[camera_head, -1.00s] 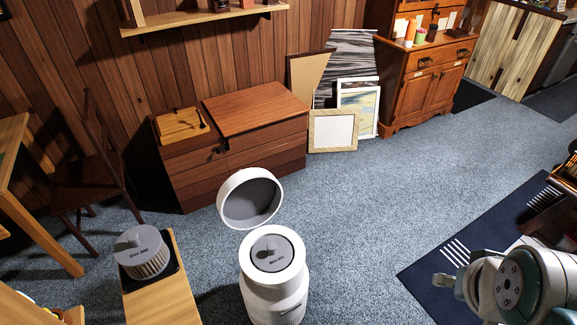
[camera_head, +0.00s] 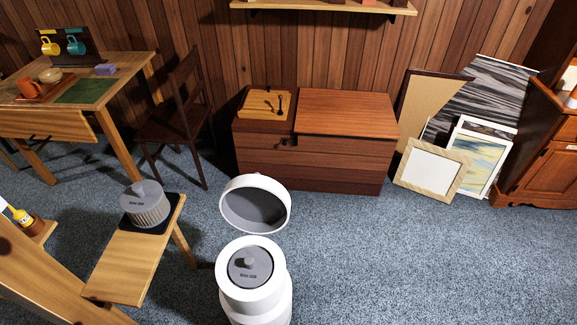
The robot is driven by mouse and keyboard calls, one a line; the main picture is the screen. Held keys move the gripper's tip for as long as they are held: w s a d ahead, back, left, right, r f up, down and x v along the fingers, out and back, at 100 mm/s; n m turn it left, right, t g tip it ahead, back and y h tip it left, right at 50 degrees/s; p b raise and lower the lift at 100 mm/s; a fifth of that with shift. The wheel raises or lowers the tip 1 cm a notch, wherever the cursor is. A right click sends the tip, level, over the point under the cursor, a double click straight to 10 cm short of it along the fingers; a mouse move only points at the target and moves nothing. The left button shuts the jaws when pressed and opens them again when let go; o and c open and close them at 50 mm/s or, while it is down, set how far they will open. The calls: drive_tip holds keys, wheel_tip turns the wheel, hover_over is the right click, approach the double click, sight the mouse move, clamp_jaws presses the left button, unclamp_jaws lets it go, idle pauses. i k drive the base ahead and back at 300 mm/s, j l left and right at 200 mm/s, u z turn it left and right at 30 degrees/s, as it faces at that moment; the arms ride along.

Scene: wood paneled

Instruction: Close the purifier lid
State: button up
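The purifier (camera_head: 254,299) is a white round body standing on the carpet at the bottom centre. Its round lid (camera_head: 230,188), white outside with a dark grey inside, stands tilted up behind the open top. A grey disc with a knob (camera_head: 249,266) sits inside the white top ring. The purifier's base is cut off by the lower picture edge. My gripper is not in this view.
A wooden bench (camera_head: 126,262) with a grey ribbed filter (camera_head: 145,205) on a dark tray stands left of the purifier. A low wooden cabinet (camera_head: 335,165) is behind. Picture frames (camera_head: 432,170) lean at the right. The carpet (camera_head: 400,265) right of the purifier is clear.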

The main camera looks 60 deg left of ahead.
sight(255, 203)
drive_tip(key=i+j+u, duration=0.1)
drive_tip(key=i+u, duration=0.35)
drive_tip(key=i+l+u, duration=0.15)
drive_tip(key=i+u, duration=0.25)
drive_tip(key=i, duration=0.3)
drive_tip(key=i+l+u, duration=0.25)
drive_tip(key=i+u, duration=0.2)
drive_tip(key=i+j+u, duration=0.15)
drive_tip(key=u, duration=0.25)
drive_tip(key=i+u, duration=0.65)
drive_tip(key=u, duration=0.15)
drive_tip(key=i+l+u, duration=0.15)
drive_tip(key=u, duration=0.25)
drive_tip(key=i+l+u, duration=0.15)
drive_tip(key=i+u, duration=0.35)
drive_tip(key=i, duration=0.1)
